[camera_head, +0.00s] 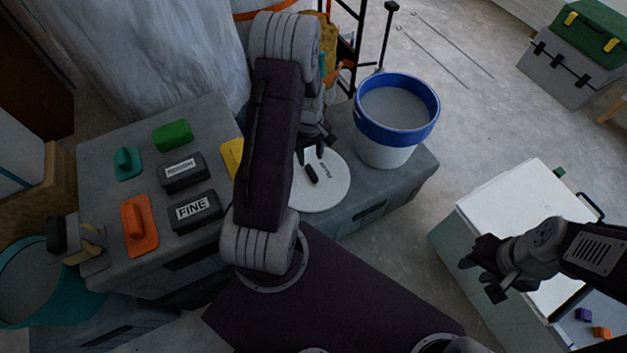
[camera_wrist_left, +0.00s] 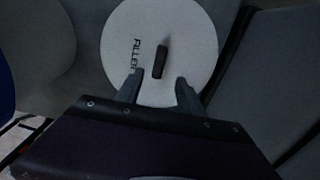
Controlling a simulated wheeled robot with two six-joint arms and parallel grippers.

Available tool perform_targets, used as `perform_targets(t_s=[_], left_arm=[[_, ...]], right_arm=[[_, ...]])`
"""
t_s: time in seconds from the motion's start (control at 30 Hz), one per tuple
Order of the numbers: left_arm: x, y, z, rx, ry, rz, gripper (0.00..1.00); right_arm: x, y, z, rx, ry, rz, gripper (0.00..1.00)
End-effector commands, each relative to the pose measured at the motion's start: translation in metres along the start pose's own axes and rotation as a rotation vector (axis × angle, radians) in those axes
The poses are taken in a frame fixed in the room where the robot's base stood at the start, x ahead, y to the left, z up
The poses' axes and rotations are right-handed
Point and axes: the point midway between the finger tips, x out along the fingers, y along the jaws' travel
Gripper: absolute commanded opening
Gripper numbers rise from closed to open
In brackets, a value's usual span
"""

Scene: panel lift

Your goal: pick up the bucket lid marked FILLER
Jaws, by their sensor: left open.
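The bucket lid (camera_head: 331,192) is a white disc with a small black handle, lying flat on a grey case. The left wrist view shows the lid (camera_wrist_left: 192,35) with FILLER printed beside its handle (camera_wrist_left: 160,62). My left gripper (camera_head: 314,153) is over the lid's far part in the head view. In the left wrist view its fingers (camera_wrist_left: 159,88) are open and empty, with the handle in line with the gap between them and just beyond the tips. My left arm hides the lid's left edge in the head view. My right gripper (camera_head: 481,279) is apart from the lid, its fingertips seemingly spread and empty.
A white bucket with a blue rim (camera_head: 397,110) stands close behind the lid. Sanding blocks marked FINE (camera_head: 193,210) and others lie on the grey case (camera_head: 105,155) at left. A white-topped box (camera_head: 520,215) is under my right gripper. Bare floor lies between.

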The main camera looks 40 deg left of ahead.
Motion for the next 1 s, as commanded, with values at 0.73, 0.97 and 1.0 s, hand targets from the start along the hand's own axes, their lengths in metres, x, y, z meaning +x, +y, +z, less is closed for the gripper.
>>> perform_targets(t_s=[0.73, 0.97, 1.0], left_arm=[[0.091, 0.003, 0.003, 0.001, 0.0, 0.0, 0.45], [0.089, 0.003, 0.002, 0.001, 0.001, 0.001, 0.43], [0.088, 0.003, 0.002, 0.001, 0.001, 0.001, 0.32]], right_arm=[[0.068, 0.001, 0.007, 0.0, 0.0, 0.0, 0.36], [0.064, 0.001, 0.006, 0.0, 0.0, 0.0, 0.36], [0.064, 0.001, 0.006, 0.0, 0.0, 0.0, 0.36]])
